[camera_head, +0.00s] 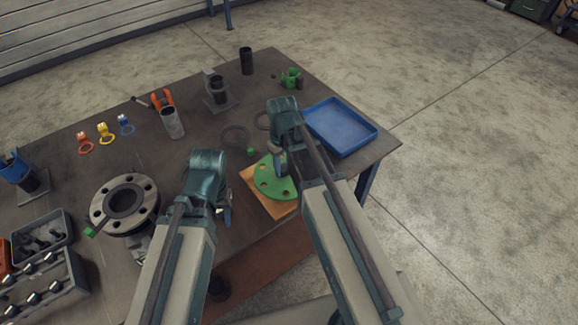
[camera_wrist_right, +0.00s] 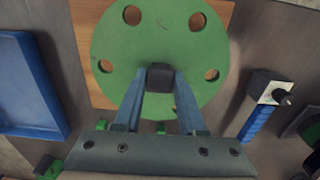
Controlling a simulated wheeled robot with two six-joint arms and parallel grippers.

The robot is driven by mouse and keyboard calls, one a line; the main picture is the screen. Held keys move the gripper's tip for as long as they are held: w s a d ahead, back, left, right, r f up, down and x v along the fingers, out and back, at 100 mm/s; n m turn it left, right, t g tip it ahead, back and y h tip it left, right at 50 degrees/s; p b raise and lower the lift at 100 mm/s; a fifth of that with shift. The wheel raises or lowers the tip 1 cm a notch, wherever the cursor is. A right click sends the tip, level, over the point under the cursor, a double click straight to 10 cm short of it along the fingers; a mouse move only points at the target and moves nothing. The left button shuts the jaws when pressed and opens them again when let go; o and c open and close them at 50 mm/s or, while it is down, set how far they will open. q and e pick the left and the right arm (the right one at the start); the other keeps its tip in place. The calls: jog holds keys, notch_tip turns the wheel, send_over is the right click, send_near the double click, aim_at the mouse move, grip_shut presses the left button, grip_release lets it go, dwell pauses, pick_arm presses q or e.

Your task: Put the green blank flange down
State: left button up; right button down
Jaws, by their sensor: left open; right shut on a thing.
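The green blank flange (camera_head: 265,187) is a round disc with bolt holes, lying flat over a square wooden board (camera_head: 284,209) near the table's front edge. In the right wrist view the flange (camera_wrist_right: 125,50) covers most of the board (camera_wrist_right: 84,62). My right gripper (camera_head: 281,166) is above it, shut on the dark handle (camera_wrist_right: 161,77) at the flange's middle. I cannot tell whether the flange touches the board. My left gripper (camera_head: 226,208) is open and empty, left of the board; its fingers are partly hidden by the wrist.
A blue tray (camera_head: 341,127) stands right of the board. A grey flanged pipe (camera_head: 124,201) with bolt holes stands on the left. Dark rings (camera_head: 236,137) lie behind the board. Bins of bolts (camera_head: 42,238) are at front left. Tubes and coloured tags stand at the back.

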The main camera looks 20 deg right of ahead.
jog(key=shift+w, duration=0.1)
pick_arm(q)
jog(key=shift+d, duration=0.1)
pick_arm(e)
jog(key=shift+w+d, duration=0.15)
jog(key=shift+w, duration=0.15)
pick_arm(q)
jog(key=shift+w+d+f+b, duration=0.25)
jog(key=shift+d+f+b, duration=0.2)
jog(key=shift+f+b, duration=0.25)
pick_arm(e)
jog(key=shift+w+d+f, duration=0.65)
jog(key=shift+w, duration=0.1)
pick_arm(q)
jog(key=shift+a+f+b, duration=0.25)
jog(key=shift+f+b, duration=0.85)
pick_arm(e)
notch_tip(320, 180, down, 2)
jog(key=shift+f, duration=0.1)
pick_arm(q)
jog(key=shift+a+f, duration=0.15)
pick_arm(e)
jog(key=shift+s+a+f, duration=0.1)
jog(key=shift+a+f, duration=0.05)
jog(key=shift+a, duration=0.05)
jog(key=shift+d, duration=0.15)
